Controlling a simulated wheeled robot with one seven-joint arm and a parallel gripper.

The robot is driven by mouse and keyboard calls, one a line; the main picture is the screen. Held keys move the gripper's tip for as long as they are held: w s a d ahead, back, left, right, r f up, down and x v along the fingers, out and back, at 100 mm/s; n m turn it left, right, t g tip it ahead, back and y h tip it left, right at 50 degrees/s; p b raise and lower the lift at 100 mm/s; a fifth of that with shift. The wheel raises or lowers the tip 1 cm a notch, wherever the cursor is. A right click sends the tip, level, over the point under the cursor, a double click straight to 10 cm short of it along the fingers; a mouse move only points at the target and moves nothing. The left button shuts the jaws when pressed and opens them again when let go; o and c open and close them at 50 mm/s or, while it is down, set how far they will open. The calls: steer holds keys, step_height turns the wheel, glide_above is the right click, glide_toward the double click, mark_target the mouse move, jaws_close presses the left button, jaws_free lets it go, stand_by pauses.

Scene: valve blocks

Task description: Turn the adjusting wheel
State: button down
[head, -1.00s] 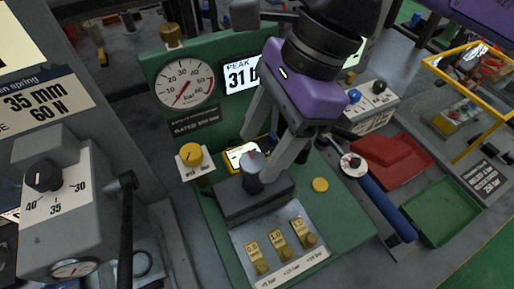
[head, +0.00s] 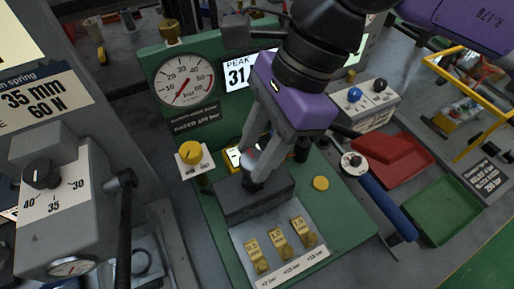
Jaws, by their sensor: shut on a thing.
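The small grey adjusting wheel (head: 249,157) is on top of the dark block (head: 262,198) on the green test panel, mostly hidden by my fingers. My purple-bodied gripper (head: 256,166) reaches down from the upper right and is shut on the wheel, one finger on its far side and one on its near side. The round pressure gauge (head: 184,82) has its needle at the low end of the scale. The display (head: 240,75) reads "PEAK 31", its right part hidden by my gripper.
Several brass weights or knobs (head: 280,245) stand on a pale plate in front of the block. A yellow knob (head: 190,152) is at left. A blue-handled tool (head: 385,205), a red tray (head: 405,172) and a green tray (head: 443,212) lie at right. A grey tester (head: 70,205) stands far left.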

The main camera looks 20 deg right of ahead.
steer(key=shift+w+f+n+g+b, duration=0.1)
steer(key=shift+f+n+g+b, duration=0.2)
steer(key=shift+n+b, duration=0.65)
steer(key=shift+r+n+g+b, duration=0.3)
steer(key=shift+n+g+b, duration=0.35)
steer(key=shift+n, duration=0.6)
steer(key=shift+h, duration=0.3)
steer(key=c, duration=0.9)
jaws_free()
steer(key=v, duration=0.8)
